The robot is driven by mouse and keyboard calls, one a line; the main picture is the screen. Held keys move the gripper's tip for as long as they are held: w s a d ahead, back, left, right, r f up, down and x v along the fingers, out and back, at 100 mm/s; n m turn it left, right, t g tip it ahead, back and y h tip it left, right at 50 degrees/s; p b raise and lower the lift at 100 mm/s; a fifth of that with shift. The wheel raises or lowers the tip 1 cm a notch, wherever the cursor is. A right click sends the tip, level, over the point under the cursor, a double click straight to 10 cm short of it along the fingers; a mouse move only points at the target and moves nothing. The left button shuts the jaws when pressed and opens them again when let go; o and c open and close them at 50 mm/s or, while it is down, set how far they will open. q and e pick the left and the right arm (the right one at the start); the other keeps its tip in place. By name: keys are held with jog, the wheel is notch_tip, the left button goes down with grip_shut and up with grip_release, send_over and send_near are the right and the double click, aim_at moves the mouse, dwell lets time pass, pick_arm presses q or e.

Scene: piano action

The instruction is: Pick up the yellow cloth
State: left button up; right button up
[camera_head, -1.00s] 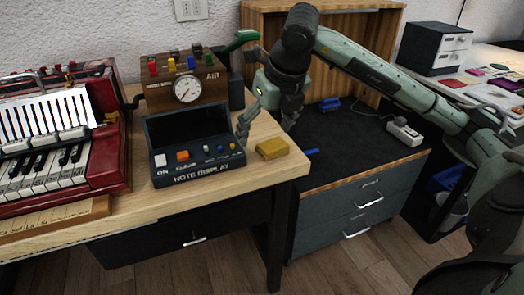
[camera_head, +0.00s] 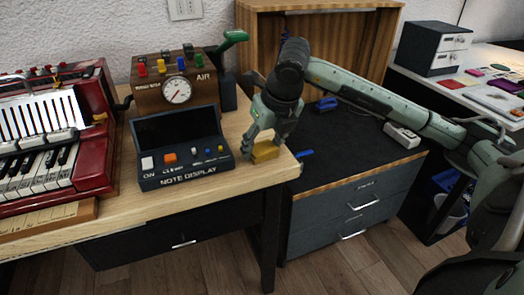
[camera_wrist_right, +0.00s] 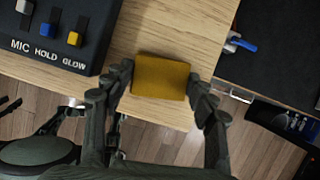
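The yellow cloth (camera_head: 265,152) is a small folded block at the right front corner of the wooden table. It also shows in the right wrist view (camera_wrist_right: 161,76), lying between the two fingers. My right gripper (camera_head: 262,146) is directly over it. In the right wrist view my right gripper (camera_wrist_right: 160,84) has its fingers apart, one on each side of the cloth. The left finger is very close to the cloth's edge; I cannot tell whether it touches. My left gripper is not in view.
The note display box (camera_head: 187,176) stands left of the cloth. Behind it is a wooden box with a gauge (camera_head: 178,91). A red accordion (camera_head: 98,168) is at the far left. A dark-topped drawer cabinet (camera_head: 352,205) adjoins on the right, with a white power strip (camera_head: 402,136).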

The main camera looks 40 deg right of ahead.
jog(key=c, duration=0.3)
jog(key=shift+c, duration=0.2)
jog(key=shift+r, duration=0.15)
